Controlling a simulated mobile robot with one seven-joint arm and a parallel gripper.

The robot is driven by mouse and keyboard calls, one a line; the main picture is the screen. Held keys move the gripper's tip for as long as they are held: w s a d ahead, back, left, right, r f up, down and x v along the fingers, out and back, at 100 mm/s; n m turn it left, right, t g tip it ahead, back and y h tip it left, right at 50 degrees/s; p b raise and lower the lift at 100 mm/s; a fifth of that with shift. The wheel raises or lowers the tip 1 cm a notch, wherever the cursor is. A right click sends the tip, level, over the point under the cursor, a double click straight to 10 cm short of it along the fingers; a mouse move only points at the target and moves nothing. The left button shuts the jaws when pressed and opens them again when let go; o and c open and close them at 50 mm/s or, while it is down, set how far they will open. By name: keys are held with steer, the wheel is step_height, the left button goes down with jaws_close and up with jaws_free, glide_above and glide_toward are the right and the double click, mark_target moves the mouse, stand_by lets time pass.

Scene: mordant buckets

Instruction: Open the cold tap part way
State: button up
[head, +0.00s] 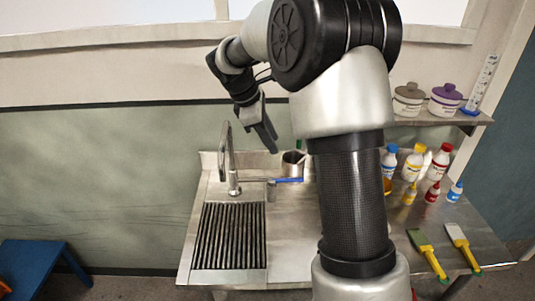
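A blue lever (289,180) sticks out to the right from a small metal valve (271,190) at the back of the steel sink unit; it looks like the cold tap's handle. To its left stands a tall metal spout (230,160). My gripper (271,146) points down above and a little left of the blue lever in the picture, apart from it, with nothing visible in it. Its fingers look close together, but I cannot tell whether they are open or shut. My arm hides part of the sink unit to the right of the lever.
A metal pot (293,164) stands just behind the lever. A slatted drain grate (228,236) lies front left. A shelf (440,119) holds two lidded jars. A blue stool (38,262) stands at left.

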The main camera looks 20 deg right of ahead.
glide_toward(291, 180)
steer(key=x, duration=0.7)
steer(key=shift+w+d+f, duration=0.1)
steer(key=shift+d+f, duration=0.05)
steer(key=shift+d, duration=0.45)
jaws_close()
